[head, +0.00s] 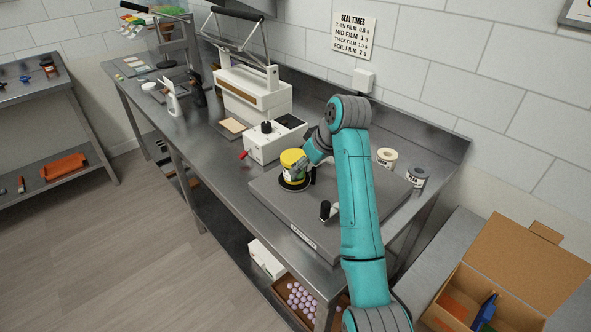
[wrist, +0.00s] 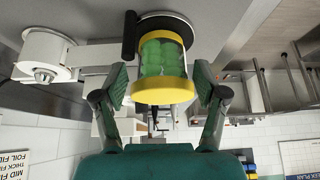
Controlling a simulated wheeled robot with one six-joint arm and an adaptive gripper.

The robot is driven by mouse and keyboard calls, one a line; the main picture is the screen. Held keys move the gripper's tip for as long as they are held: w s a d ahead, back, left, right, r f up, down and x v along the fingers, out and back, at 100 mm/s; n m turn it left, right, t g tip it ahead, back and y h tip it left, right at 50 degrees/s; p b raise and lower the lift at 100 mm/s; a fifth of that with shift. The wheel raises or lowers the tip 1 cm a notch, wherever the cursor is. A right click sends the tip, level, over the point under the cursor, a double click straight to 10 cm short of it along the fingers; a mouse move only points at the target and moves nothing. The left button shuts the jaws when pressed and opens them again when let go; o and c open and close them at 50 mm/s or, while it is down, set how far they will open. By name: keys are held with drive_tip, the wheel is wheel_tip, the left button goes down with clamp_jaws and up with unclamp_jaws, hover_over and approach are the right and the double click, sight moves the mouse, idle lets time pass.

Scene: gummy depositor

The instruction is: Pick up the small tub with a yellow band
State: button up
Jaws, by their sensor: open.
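The small tub with a yellow band (head: 292,168) stands upright on a dark round plate (head: 293,184) on the grey raised platform. In the wrist view the tub (wrist: 163,58) has a clear wall with green contents, and yellow at both ends. My gripper (head: 308,160) is at the tub's right side in the head view. In the wrist view my gripper (wrist: 161,82) is open, with one finger on each side of the tub and gaps visible between. The tub's far side is hidden.
A white box with a black knob (head: 268,142) and red-tipped lever stands left of the tub. A black-knobbed post (head: 327,210) rises from the platform (head: 285,215) in front. A lever sealer (head: 250,95) is farther left.

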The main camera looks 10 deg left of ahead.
sight(295, 157)
drive_tip(key=shift+w+a, duration=0.5)
drive_tip(key=shift+a, duration=0.2)
drive_tip(key=shift+w+a, duration=0.65)
drive_tip(key=shift+a, duration=0.35)
drive_tip(key=shift+x, duration=1.1)
drive_tip(key=shift+w+a+f, duration=0.1)
drive_tip(key=shift+w+f, duration=0.1)
drive_tip(key=shift+f, duration=0.15)
drive_tip(key=c, duration=0.9)
wheel_tip(295, 157, up, 10)
